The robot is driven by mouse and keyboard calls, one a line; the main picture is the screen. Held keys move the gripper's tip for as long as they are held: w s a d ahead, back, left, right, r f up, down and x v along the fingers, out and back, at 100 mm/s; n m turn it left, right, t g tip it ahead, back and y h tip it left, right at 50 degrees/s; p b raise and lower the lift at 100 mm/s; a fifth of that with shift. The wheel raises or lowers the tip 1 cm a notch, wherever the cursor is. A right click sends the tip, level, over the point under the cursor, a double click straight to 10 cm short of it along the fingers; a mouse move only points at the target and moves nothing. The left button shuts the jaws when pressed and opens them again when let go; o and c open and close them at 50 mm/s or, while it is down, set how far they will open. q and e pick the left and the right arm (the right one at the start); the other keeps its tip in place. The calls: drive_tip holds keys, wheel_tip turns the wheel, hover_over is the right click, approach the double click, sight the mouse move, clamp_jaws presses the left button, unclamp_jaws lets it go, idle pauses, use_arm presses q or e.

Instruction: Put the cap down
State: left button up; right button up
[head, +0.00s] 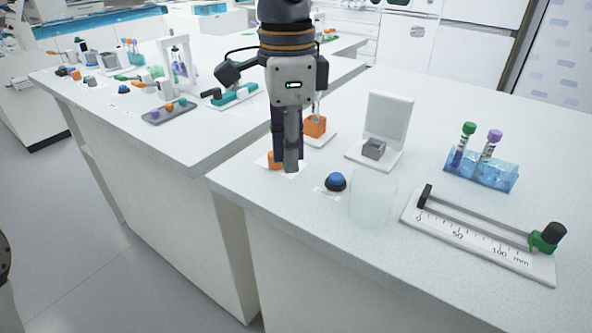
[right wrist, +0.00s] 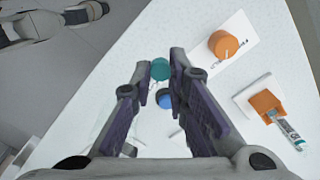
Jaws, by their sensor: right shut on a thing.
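My right gripper (head: 290,168) points down over the near-left part of the front bench. In the right wrist view its fingertips (right wrist: 160,65) are shut on a small round teal cap (right wrist: 160,69). In the head view the fingers hide the cap. The height of the cap above the bench is hard to judge. An orange round piece (right wrist: 223,44) sits on a white printed card (right wrist: 240,28), beside the gripper; it also shows in the head view (head: 274,160). A grey part of my left arm shows at the upper left of the wrist view, its gripper unclear (right wrist: 85,12).
A blue button (head: 336,181) and a clear beaker (head: 372,200) stand right of the gripper. An orange holder (head: 315,127) with a tube stands behind it. A blue rack (head: 481,172) with two capped tubes and a ruled slide track (head: 480,236) lie further right.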

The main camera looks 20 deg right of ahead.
sight(296, 191)
drive_tip(key=f, duration=0.2)
drive_tip(key=d+f, duration=0.1)
drive_tip(key=f, duration=0.1)
drive_tip(key=shift+w+d, duration=0.1)
drive_tip(key=shift+w, duration=0.15)
drive_tip(key=shift+f, duration=0.25)
drive_tip(key=shift+f, duration=0.15)
drive_tip(key=o, duration=0.8)
drive_tip(key=shift+c, duration=0.2)
wheel_tip(296, 191, up, 12)
drive_tip(key=shift+r, duration=0.2)
